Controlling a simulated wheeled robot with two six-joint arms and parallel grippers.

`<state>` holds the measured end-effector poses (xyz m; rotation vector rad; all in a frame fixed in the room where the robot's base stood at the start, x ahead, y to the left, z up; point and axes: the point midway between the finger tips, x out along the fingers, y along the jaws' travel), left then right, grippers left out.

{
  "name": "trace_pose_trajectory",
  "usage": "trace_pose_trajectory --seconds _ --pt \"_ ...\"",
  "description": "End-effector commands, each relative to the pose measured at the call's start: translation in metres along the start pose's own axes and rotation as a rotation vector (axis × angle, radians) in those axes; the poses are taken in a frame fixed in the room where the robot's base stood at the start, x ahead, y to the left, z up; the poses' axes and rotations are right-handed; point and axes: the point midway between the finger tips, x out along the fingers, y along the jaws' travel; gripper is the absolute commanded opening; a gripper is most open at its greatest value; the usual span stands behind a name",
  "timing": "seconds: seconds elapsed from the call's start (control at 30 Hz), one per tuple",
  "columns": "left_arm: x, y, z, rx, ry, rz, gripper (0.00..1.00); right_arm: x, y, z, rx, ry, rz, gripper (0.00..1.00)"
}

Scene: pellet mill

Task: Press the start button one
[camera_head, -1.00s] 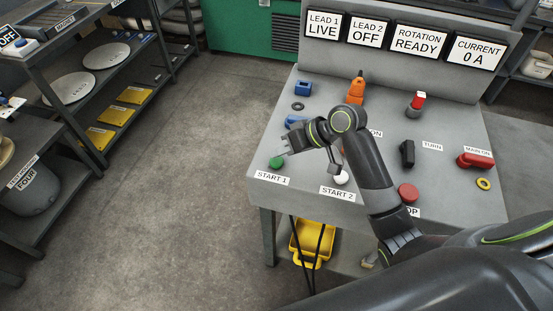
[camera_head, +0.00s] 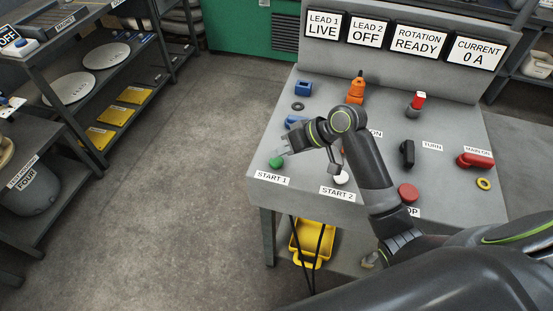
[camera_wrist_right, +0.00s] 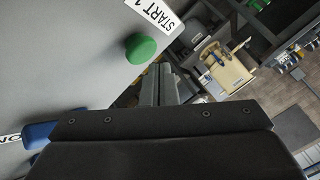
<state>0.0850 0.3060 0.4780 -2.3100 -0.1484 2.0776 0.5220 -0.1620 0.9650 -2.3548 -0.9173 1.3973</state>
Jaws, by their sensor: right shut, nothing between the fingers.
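The green start button one (camera_head: 276,162) sits on the grey panel above the START 1 label (camera_head: 273,177). It also shows in the right wrist view (camera_wrist_right: 141,48), with its label (camera_wrist_right: 155,16) above it. My right gripper (camera_head: 283,149) is shut and empty, with its fingertips just above and beside the green button in the head view. In the wrist view the closed fingers (camera_wrist_right: 158,84) lie a little below the button, with a small gap in the picture. I cannot tell if they touch it. My left gripper is not in view.
A white button (camera_head: 341,177) stands by the START 2 label. A red button (camera_head: 408,193), a black switch (camera_head: 407,153) and a red main handle (camera_head: 475,160) are to the right. The display reads LEAD 1 LIVE (camera_head: 322,25). Open floor lies left of the panel.

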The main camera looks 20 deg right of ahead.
Motion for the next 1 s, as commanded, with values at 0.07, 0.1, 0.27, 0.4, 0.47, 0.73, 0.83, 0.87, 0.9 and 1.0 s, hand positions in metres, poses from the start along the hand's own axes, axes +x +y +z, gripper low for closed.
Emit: trace_pose_trajectory --seconds 0.07,0.1,0.27,0.4,0.47,0.73,0.83,0.87,0.9,1.0 --pt "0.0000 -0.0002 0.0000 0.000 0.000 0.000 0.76 0.0000 0.0000 0.0000 0.000 0.000 0.000 0.00" --pt "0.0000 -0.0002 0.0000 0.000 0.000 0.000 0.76 0.0000 0.0000 0.0000 0.000 0.000 0.000 0.00" --pt "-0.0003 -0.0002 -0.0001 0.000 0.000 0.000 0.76 0.0014 0.0010 0.0012 0.001 -0.001 0.000 0.00" --pt "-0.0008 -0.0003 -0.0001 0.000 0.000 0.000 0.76 0.0049 0.0033 0.0040 0.001 -0.001 -0.001 0.00" --pt "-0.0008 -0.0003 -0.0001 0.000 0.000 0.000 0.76 0.0058 0.0040 0.0046 0.002 -0.001 0.000 0.00" --pt "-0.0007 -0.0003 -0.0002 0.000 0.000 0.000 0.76 0.0059 0.0042 0.0045 0.000 0.000 0.000 0.00" --pt "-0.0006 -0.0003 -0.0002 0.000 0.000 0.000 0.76 0.0061 0.0044 0.0046 0.000 0.000 0.000 0.00" --pt "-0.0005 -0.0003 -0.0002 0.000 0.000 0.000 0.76 0.0063 0.0045 0.0047 0.000 0.000 0.000 0.00" --pt "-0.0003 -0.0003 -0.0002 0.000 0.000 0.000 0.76 0.0065 0.0047 0.0049 0.000 0.000 0.000 0.00" --pt "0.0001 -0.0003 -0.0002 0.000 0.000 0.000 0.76 0.0073 0.0053 0.0055 0.001 0.000 0.000 0.00"
